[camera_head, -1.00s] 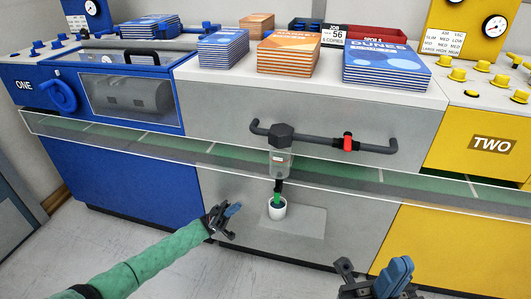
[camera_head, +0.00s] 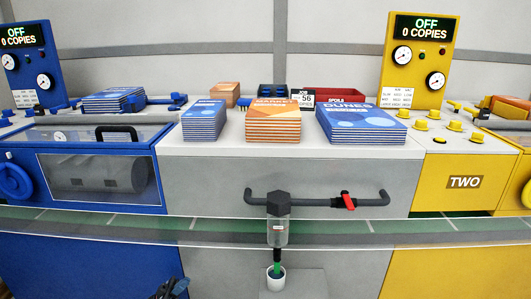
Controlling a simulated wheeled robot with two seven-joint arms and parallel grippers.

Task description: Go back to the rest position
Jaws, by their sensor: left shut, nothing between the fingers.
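My left gripper (camera_head: 172,289) shows only at the bottom edge of the head view, left of centre, in front of the lower blue cabinet. Its fingers are shut with nothing between them, and most of it is cut off by the frame. It is apart from the machines. My right gripper is out of view.
A blue machine (camera_head: 88,180) stands left and a yellow machine (camera_head: 455,180) right, both displays reading OFF, 0 COPIES. Book stacks (camera_head: 275,125) stand on the grey counter between. A clear-fronted conveyor (camera_head: 150,229) runs across. A pipe (camera_head: 315,202) with a red valve hangs above a white cup (camera_head: 276,279).

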